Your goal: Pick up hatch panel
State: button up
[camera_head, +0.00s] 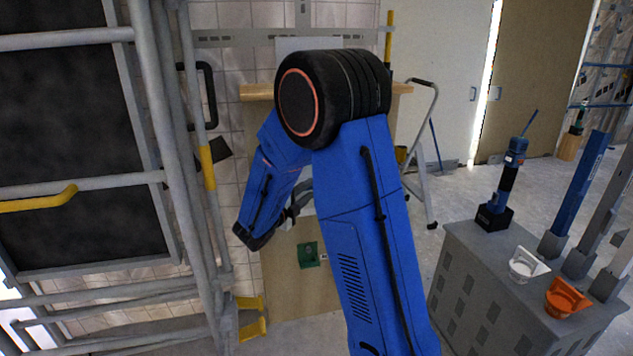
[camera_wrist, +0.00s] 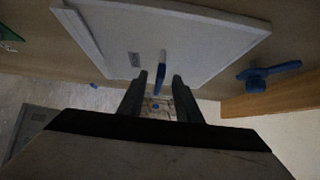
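In the head view my blue arm hides most of the panel, and my gripper (camera_head: 299,199) shows only in part beside the arm.
A blue lever (camera_wrist: 265,74) sits on wood right of the panel. In the head view, a grey metal frame (camera_head: 165,130) stands close on the left, a grey cabinet (camera_head: 475,290) with tools at right, and a stepladder (camera_head: 421,180) behind. Floor between is clear.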

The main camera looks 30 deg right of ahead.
aim_at(310, 189)
jog(key=shift+x, duration=1.5)
grip_shut()
jog(key=shift+r, duration=0.6)
jog(key=r, duration=0.2)
jog(key=shift+s+a+r, duration=0.15)
jog(key=shift+a+r, duration=0.1)
jog(key=shift+a, duration=0.05)
jog(key=v, duration=1.7)
jog(key=shift+s+a+f, duration=0.1)
jog(key=shift+s, duration=0.1)
